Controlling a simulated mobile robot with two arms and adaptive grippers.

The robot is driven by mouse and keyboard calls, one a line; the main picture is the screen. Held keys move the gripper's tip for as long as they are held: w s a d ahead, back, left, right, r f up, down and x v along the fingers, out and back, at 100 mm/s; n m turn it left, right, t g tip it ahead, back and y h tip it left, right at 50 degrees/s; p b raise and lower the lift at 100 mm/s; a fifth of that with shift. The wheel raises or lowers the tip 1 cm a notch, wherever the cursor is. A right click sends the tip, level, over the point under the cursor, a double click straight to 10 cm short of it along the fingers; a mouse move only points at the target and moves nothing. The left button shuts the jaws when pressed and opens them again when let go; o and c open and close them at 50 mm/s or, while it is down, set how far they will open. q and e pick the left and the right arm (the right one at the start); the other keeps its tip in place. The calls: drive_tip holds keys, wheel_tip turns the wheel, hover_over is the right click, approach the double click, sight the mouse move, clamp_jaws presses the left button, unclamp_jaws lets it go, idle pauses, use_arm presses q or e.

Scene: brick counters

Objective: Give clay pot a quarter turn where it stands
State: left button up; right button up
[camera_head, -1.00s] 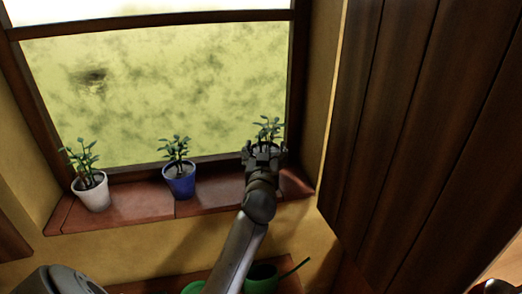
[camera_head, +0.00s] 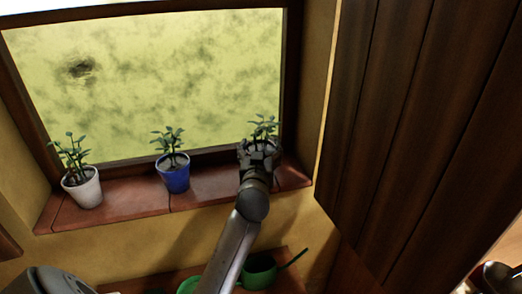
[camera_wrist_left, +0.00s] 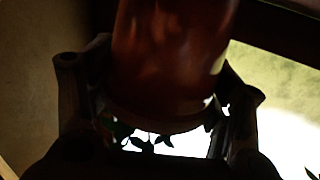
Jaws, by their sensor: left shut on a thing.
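The clay pot stands at the right end of the window sill, mostly hidden behind my left gripper (camera_head: 258,150) in the head view. Only its green plant (camera_head: 264,127) shows clearly above the fingers. In the left wrist view the reddish-brown clay pot (camera_wrist_left: 170,55) appears upside down between the two dark fingers, with dark leaves below its rim. My left gripper is shut on the pot. The picture is dark, so finger contact is hard to see.
A blue pot (camera_head: 174,178) with a plant stands mid-sill, and a white pot (camera_head: 84,190) at the left. The brick-red sill (camera_head: 125,201) is bare between them. A green watering can (camera_head: 259,272) is below. A dark wooden panel (camera_head: 400,120) is on the right.

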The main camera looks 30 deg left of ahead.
idle(0.3)
use_arm(q)
drive_tip(key=o, duration=1.6)
drive_tip(key=shift+f, duration=0.15)
drive_tip(key=v, duration=1.2)
